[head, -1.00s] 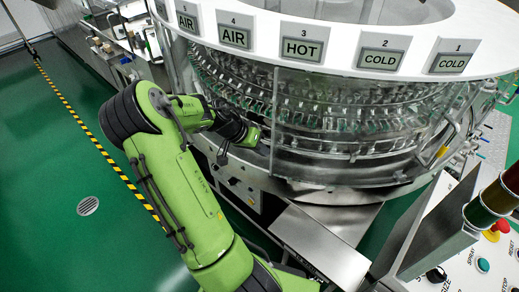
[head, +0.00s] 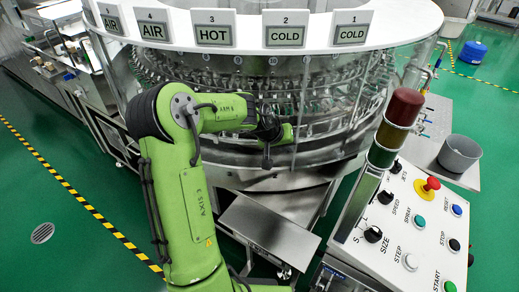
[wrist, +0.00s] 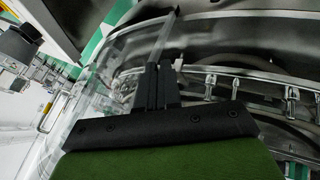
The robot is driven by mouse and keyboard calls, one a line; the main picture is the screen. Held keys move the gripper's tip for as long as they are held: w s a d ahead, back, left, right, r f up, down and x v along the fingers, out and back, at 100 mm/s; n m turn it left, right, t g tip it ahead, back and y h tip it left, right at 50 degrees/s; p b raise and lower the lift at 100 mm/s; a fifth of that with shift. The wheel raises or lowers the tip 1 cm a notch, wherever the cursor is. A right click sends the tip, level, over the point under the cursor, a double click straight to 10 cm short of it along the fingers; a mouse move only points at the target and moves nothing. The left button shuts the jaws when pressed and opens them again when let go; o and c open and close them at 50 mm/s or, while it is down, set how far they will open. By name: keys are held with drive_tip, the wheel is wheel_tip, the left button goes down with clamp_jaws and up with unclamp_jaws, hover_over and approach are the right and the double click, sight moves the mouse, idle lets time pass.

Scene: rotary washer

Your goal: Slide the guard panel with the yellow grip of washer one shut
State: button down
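Washer one is the round machine with a white top ring (head: 250,28) and clear guard panels (head: 345,85) around metal racks. In the wrist view a small yellow grip (wrist: 47,108) shows at the left, on the edge of a clear panel (wrist: 90,95). I cannot make the yellow grip out in the head view. My gripper (head: 288,132) is at the washer's front, close to a panel's upright edge. In the wrist view its dark fingers (wrist: 161,68) are close together, beside a grey metal upright (wrist: 166,38), with the yellow grip off to their left. No held object shows between them.
A control panel (head: 405,225) with knobs and buttons and a lamp tower (head: 395,125) stands at the right. A metal chute (head: 268,225) juts out below the washer. A grey bucket (head: 460,153) sits on the right table. Green floor is free at the left.

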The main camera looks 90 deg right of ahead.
sight(319, 145)
drive_tip(key=s, duration=0.3)
drive_tip(key=s+d+n, duration=0.1)
drive_tip(key=s, duration=0.2)
drive_tip(key=s+d+n+h, duration=0.1)
drive_tip(key=s, duration=0.2)
drive_tip(key=shift+s+d+t+b, duration=0.1)
drive_tip(key=shift+s+t+b, duration=0.3)
drive_tip(key=shift+s+r+n, duration=0.1)
drive_tip(key=shift+s+n, duration=0.2)
drive_tip(key=shift+s, duration=0.2)
